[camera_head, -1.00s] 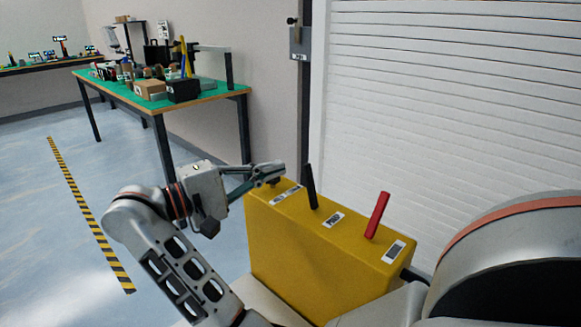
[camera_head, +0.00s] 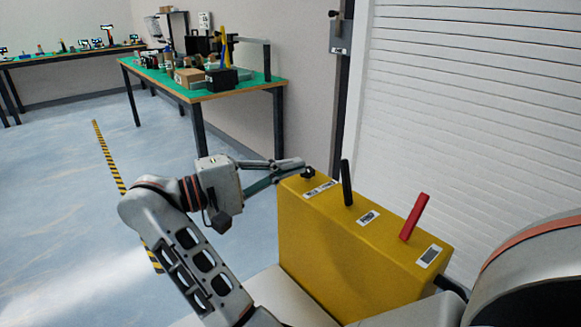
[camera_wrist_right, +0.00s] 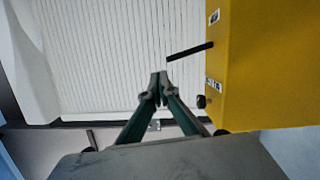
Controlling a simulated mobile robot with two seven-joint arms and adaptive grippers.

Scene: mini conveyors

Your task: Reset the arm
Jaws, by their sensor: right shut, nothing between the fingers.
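My right gripper (camera_head: 302,163) is shut and empty, with its two fingertips together. The right wrist view shows the closed fingertips (camera_wrist_right: 158,88) apart from the box (camera_wrist_right: 265,70) and the knob (camera_wrist_right: 201,101). A black lever (camera_head: 347,182) stands nearly upright on the box top. A red lever (camera_head: 414,217) leans to the right. My left gripper is not in view.
A white slatted shutter (camera_head: 470,100) stands behind the box, beside a dark post (camera_head: 342,90). A green-topped table (camera_head: 262,86) with boxes and tools stands farther back. The floor (camera_head: 60,200) at left is open, with a black and yellow stripe (camera_head: 110,155).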

